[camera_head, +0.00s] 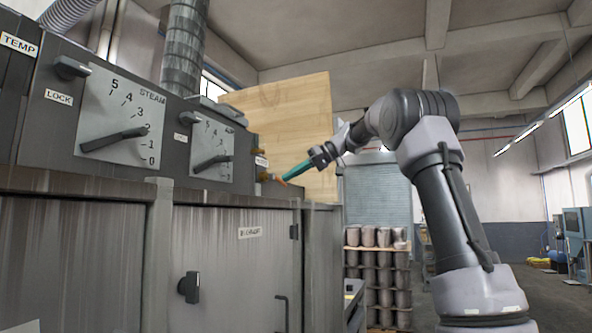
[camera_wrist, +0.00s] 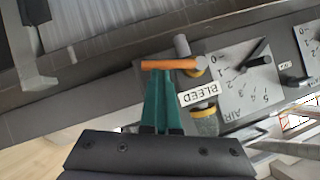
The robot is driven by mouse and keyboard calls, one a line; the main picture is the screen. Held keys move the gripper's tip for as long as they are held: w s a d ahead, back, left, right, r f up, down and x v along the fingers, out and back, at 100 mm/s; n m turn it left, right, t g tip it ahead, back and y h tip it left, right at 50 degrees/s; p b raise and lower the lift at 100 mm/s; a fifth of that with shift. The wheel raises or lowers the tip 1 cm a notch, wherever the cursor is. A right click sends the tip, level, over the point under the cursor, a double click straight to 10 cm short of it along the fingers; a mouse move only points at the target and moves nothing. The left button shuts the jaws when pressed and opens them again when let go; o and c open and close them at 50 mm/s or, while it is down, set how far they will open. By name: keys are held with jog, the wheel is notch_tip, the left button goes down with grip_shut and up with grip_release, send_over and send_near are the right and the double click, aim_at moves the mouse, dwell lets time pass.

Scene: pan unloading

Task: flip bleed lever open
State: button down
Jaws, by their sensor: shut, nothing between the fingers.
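The bleed lever (camera_wrist: 168,64) is an orange bar in the wrist view. Its right end is at a brass fitting (camera_wrist: 194,67) beside the BLEED label (camera_wrist: 198,93), and its other end points left. My gripper (camera_wrist: 160,75) has teal fingers, shut and empty, with their tips right at the lever bar. I cannot tell whether they touch it. In the head view my gripper (camera_head: 287,178) is at the right end of the panel, and the orange lever (camera_head: 279,181) shows small at its fingertips, below the BLEED label (camera_head: 262,161).
A second brass fitting (camera_wrist: 204,114) is on the other side of the label. The STEAM dial (camera_head: 120,120) and the AIR dial (camera_head: 212,148) with dark handles are on the panel to the left. A wooden board (camera_head: 300,110) stands behind my gripper. Open floor lies to the right.

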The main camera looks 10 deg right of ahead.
jog(key=shift+f+m+g+y, duration=0.4)
jog(key=shift+f+m+g, duration=0.1)
jog(key=shift+f, duration=0.35)
notch_tip(320, 180, down, 5)
jog(key=s+a+m+g+y, duration=0.2)
jog(key=s+m+y, duration=0.1)
jog(key=m+y, duration=0.3)
jog(key=shift+m+g, duration=0.4)
jog(key=shift+m, duration=0.7)
jog(key=shift+d, duration=0.1)
jog(key=d, duration=1)
jog(key=shift+d+f, duration=0.2)
jog(key=shift+d, duration=0.1)
jog(key=shift+s, duration=0.1)
